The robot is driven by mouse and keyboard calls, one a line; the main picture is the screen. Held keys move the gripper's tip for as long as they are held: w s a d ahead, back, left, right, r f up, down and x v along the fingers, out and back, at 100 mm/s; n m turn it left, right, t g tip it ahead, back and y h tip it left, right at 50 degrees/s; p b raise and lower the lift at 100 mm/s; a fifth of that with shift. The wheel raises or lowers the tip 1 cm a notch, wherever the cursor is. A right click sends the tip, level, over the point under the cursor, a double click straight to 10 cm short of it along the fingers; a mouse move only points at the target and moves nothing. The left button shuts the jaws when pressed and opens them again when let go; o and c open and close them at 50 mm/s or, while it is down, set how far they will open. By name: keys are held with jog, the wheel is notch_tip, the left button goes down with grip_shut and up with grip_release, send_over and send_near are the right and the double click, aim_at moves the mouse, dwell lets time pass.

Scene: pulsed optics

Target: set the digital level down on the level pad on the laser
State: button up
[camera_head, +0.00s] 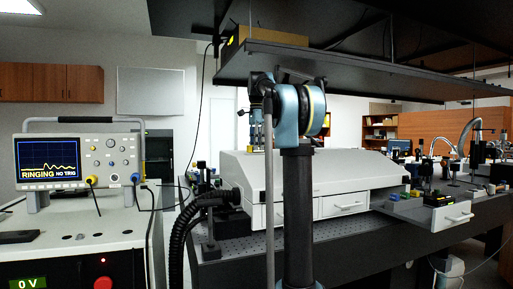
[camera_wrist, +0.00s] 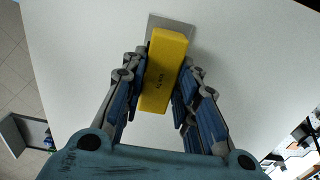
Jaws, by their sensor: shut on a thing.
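The digital level is a yellow bar (camera_wrist: 164,75) with small dark lettering, held lengthwise between the fingers of my gripper (camera_wrist: 165,62) in the wrist view. My gripper is shut on it. The level pad is a grey plate (camera_wrist: 172,20) on the white top of the laser (camera_wrist: 75,50). The far end of the level overlaps the pad in the picture and hides part of it. I cannot tell whether the level touches the pad. In the head view the laser is a long white housing (camera_head: 330,172), partly behind my arm. The pad cannot be made out there.
A dark shelf (camera_head: 330,62) hangs above the laser. An oscilloscope (camera_head: 78,162) showing "RINGING NO TRIG" stands at left on a cabinet with a "0 V" display. Small optics (camera_head: 440,198) and an open drawer (camera_head: 450,217) are at right. The laser top around the pad is clear.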

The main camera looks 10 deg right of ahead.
jog(key=shift+f, duration=0.35)
dwell(0.3)
jog(key=o, duration=1.2)
notch_tip(320, 180, up, 12)
jog(key=shift+f, duration=0.1)
